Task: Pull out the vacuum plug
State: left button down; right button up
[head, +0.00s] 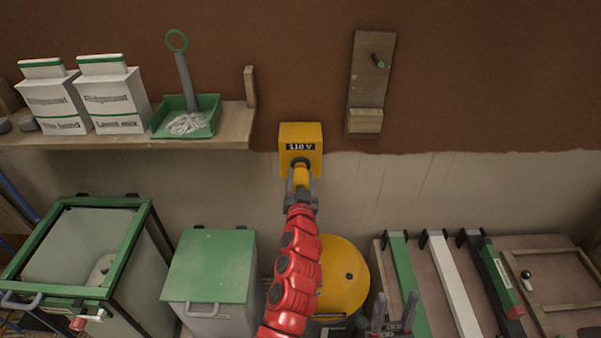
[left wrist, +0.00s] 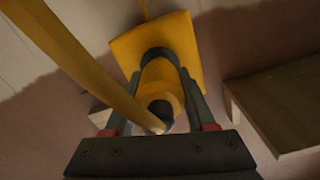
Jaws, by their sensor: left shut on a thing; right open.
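A yellow socket box (head: 300,140) with a dark label is fixed to the wall; it also shows in the left wrist view (left wrist: 185,45). The yellow plug (head: 301,176) points into the box's dark round opening and appears to be in it; how deep I cannot tell. My left gripper (head: 301,183) is shut on the plug, one dark finger on each side, as the left wrist view shows on the plug body (left wrist: 160,80). A yellow cable (left wrist: 75,60) runs from the plug's rear to the upper left. My right gripper (head: 391,312) is open and empty at the bottom edge.
A yellow round vacuum (head: 343,275) stands below, partly behind my left arm. A wooden shelf (head: 235,128) with boxes and a green dustpan (head: 190,118) is at left. A green-lidded bin (head: 210,265) and a rack of tools (head: 455,285) flank the vacuum.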

pick_arm(q)
jog(key=s, duration=0.2)
jog(key=shift+s, duration=0.35)
jog(key=shift+f, duration=0.15)
jog(key=c, duration=0.6)
grip_release()
jog(key=o, duration=0.4)
jog(key=shift+s, duration=0.1)
jog(key=shift+c, duration=0.2)
jog(key=s+b, duration=0.1)
jog(key=s, duration=1.6)
jog(key=shift+s+b, duration=0.2)
jog(key=shift+b, duration=0.15)
